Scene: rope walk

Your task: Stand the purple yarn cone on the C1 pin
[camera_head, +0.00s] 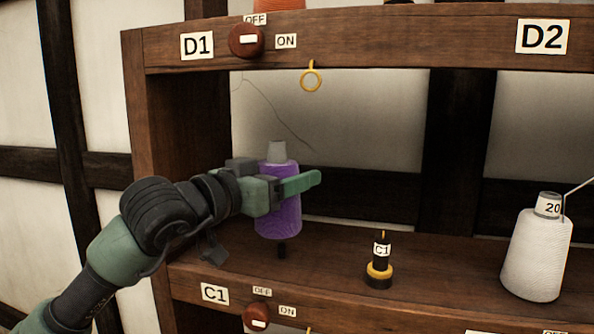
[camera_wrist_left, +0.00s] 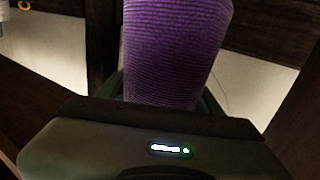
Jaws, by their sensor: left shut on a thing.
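The purple yarn cone (camera_head: 278,216) has a grey top and hangs upright above the middle shelf in the head view. My left gripper (camera_head: 290,188) comes in from the left and is shut on it. The cone (camera_wrist_left: 175,50) also fills the upper middle of the left wrist view, close against my left gripper. A short dark stub shows just below the cone. The C1 pin (camera_head: 381,262), black with a yellow collar and a C1 tag, stands empty on the shelf to the right of the cone. My right gripper is not in view.
A white yarn cone (camera_head: 537,256) marked 20 stands on the shelf at the right, with a thin rod by its top. A yellow ring (camera_head: 311,77) hangs from the upper beam, and a loose thread trails behind. A C1 label (camera_head: 214,293) and switch (camera_head: 256,317) are on the front edge.

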